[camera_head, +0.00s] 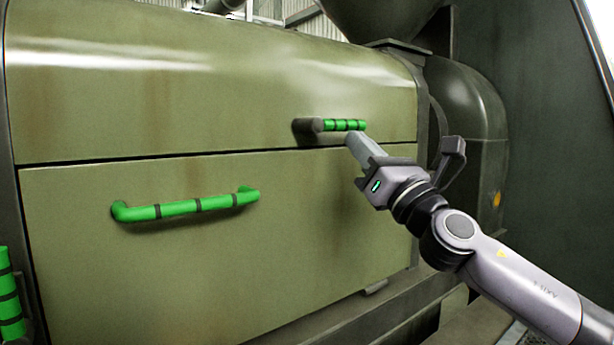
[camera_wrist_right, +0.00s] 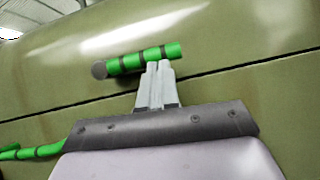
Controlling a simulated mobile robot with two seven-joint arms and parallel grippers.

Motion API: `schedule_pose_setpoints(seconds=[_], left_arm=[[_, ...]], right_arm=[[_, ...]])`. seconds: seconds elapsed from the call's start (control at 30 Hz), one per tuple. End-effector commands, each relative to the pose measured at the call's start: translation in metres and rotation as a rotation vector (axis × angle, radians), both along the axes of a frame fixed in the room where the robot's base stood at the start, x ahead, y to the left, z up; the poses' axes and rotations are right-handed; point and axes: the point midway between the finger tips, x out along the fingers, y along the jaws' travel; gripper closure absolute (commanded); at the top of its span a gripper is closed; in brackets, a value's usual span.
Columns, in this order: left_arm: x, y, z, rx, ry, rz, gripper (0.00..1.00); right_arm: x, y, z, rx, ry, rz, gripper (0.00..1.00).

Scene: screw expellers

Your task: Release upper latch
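The upper latch (camera_head: 343,125) is a short green handle with dark bands and a dark round pivot at its left end. It lies about level on the upper olive panel, just above the seam. My right gripper (camera_head: 354,139) reaches in from the lower right, its fingertips just below the latch's right part. In the right wrist view, the fingers (camera_wrist_right: 158,68) are close together and their tips overlap the lower edge of the latch (camera_wrist_right: 140,59). I see no part of the latch clearly between them, and cannot tell if they touch it. My left gripper is not in view.
A long green bar handle (camera_head: 185,207) sticks out from the lower panel (camera_head: 200,270). Another green handle (camera_head: 10,300) is at the far left edge. A dark rounded housing (camera_head: 480,120) stands right of the panels. The space in front of the panels is open.

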Motion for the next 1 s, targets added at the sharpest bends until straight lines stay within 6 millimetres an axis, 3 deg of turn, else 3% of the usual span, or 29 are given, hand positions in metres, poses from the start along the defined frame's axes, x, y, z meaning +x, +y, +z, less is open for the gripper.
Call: schedule_pose_setpoints(seconds=[0.63,1.0], left_arm=[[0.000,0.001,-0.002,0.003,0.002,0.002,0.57],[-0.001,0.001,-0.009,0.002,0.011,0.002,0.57]], right_arm=[[0.000,-0.003,0.000,0.003,0.002,-0.004,1.00],[-0.031,-0.022,-0.026,0.001,0.002,-0.002,1.00]])
